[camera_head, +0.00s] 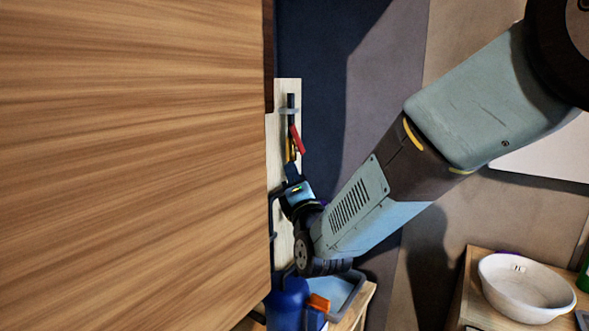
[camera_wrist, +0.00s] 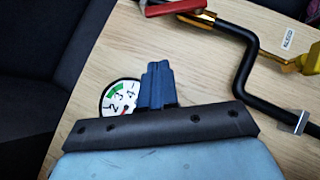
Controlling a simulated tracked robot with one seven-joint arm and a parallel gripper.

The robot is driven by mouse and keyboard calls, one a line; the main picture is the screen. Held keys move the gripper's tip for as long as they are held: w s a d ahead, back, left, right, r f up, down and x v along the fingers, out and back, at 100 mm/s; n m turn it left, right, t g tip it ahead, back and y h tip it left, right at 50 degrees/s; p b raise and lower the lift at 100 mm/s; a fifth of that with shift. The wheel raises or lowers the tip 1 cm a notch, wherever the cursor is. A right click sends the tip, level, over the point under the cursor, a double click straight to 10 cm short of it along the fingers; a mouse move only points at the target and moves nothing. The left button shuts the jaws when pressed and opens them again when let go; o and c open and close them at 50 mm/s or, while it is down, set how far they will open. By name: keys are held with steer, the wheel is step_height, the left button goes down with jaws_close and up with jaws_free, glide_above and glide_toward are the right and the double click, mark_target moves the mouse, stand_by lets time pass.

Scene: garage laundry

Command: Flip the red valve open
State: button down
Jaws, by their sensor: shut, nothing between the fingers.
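The red valve handle (camera_head: 298,140) sits on a black pipe at the upper part of a pale wooden board in the head view. In the wrist view the red handle (camera_wrist: 176,7) shows at the top edge, beside a brass fitting, and is partly cut off. My gripper (camera_head: 291,173) is just below the red handle in the head view. Its blue fingers (camera_wrist: 157,84) are together with nothing between them, in front of the board and apart from the handle in the wrist view.
A pressure gauge (camera_wrist: 120,97) is beside my fingers. A large wooden panel (camera_head: 130,160) fills the left of the head view. A white basin (camera_head: 525,288) stands lower right.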

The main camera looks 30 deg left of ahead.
mark_target(295, 140)
steer(key=w+a+r, duration=0.5)
steer(key=w, duration=0.3)
steer(key=shift+w+r, duration=0.15)
steer(key=shift+w, duration=0.1)
steer(key=shift+s+a, duration=0.1)
steer(key=shift+a, duration=0.05)
